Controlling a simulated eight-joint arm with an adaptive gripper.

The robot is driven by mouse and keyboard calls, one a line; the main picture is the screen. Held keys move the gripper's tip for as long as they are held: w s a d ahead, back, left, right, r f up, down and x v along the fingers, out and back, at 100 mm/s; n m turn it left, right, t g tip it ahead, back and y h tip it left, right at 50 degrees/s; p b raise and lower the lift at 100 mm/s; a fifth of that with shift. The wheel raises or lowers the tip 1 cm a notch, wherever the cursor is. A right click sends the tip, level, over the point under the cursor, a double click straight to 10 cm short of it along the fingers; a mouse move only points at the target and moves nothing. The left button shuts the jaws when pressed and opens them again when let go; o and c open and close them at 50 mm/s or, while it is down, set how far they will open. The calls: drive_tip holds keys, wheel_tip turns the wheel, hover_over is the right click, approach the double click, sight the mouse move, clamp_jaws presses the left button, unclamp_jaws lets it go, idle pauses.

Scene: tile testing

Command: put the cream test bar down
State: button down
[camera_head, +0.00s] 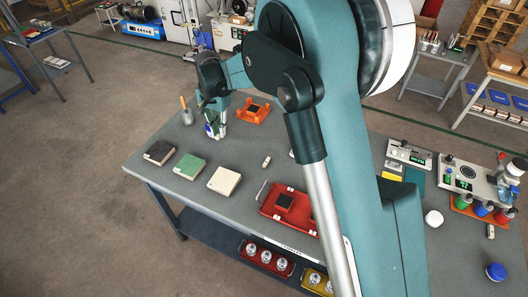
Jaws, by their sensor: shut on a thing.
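My gripper (216,122) hangs over the back left part of the grey workbench (183,136), left of the orange fixture. It is shut on a pale piece, the cream test bar (222,130), of which only a small part shows at the fingers. A small white and blue item (209,129) shows right beside the fingers. I cannot tell whether the bar touches the bench top.
A dark tile (159,152), a green tile (190,167) and a cream tile (224,181) lie in front of the gripper. Nearby are an orange fixture (251,114), a small pale item (266,162), a red tray (272,207) and an upright handled tool (186,111). My arm hides the bench's middle.

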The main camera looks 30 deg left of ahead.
hover_over(224, 152)
drive_tip(key=shift+a+f, duration=0.1)
drive_tip(key=shift+f, duration=3.05)
drive_tip(key=shift+f, duration=1.85)
drive_tip(key=shift+f, duration=0.15)
drive_tip(key=c, duration=2.9)
unclamp_jaws()
drive_tip(key=shift+b, duration=0.35)
drive_tip(key=o, duration=0.4)
drive_tip(key=shift+w, duration=0.1)
